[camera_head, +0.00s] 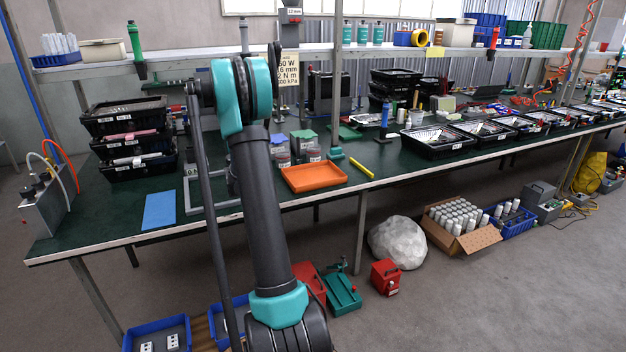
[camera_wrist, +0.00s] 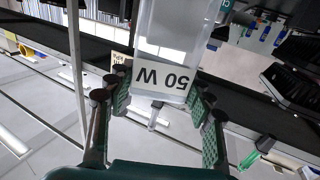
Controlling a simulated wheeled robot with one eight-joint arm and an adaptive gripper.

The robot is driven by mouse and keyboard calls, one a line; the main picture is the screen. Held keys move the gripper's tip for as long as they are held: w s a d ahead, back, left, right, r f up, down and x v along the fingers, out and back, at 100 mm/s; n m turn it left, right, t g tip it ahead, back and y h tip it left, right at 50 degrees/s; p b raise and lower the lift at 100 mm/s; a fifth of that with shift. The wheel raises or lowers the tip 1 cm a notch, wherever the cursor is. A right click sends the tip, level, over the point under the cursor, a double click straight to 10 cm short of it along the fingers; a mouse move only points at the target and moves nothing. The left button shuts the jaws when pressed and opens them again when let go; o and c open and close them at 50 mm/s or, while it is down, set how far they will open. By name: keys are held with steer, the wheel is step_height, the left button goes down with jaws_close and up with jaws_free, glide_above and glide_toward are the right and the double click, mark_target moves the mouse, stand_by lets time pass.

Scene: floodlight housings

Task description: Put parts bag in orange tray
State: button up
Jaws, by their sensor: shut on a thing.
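A clear, greyish parts bag (camera_wrist: 178,35) with a white label reading "50 W" upside down is between the fingers of my gripper (camera_wrist: 160,90) in the wrist view. The green-padded fingers are on either side of its labelled end, and the gripper is shut on it. The bag reaches up out of the top of that view. The orange tray (camera_head: 313,177) lies on the green bench top in the head view, just right of my arm, and looks empty. It does not show in the wrist view.
Lidded containers (camera_head: 305,146) stand close behind the orange tray. A yellow strip (camera_head: 361,170) lies to its right. A blue sheet (camera_head: 160,210) and stacked black bins (camera_head: 125,130) are at left. A shelf (camera_head: 390,50) and posts rise above the bench.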

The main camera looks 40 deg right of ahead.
steer(key=s+d+r+m+g+h, duration=0.2)
steer(key=s+d+r+g+h, duration=0.1)
steer(key=d, duration=0.7)
steer(key=s+d+r+m+g+h, duration=0.2)
steer(key=s+d+r+m, duration=0.15)
steer(key=d, duration=0.55)
step_height(320, 180, down, 20)
steer(key=shift+n, duration=0.45)
steer(key=shift+s, duration=0.1)
steer(key=o, duration=1.6)
steer(key=shift+f, duration=0.1)
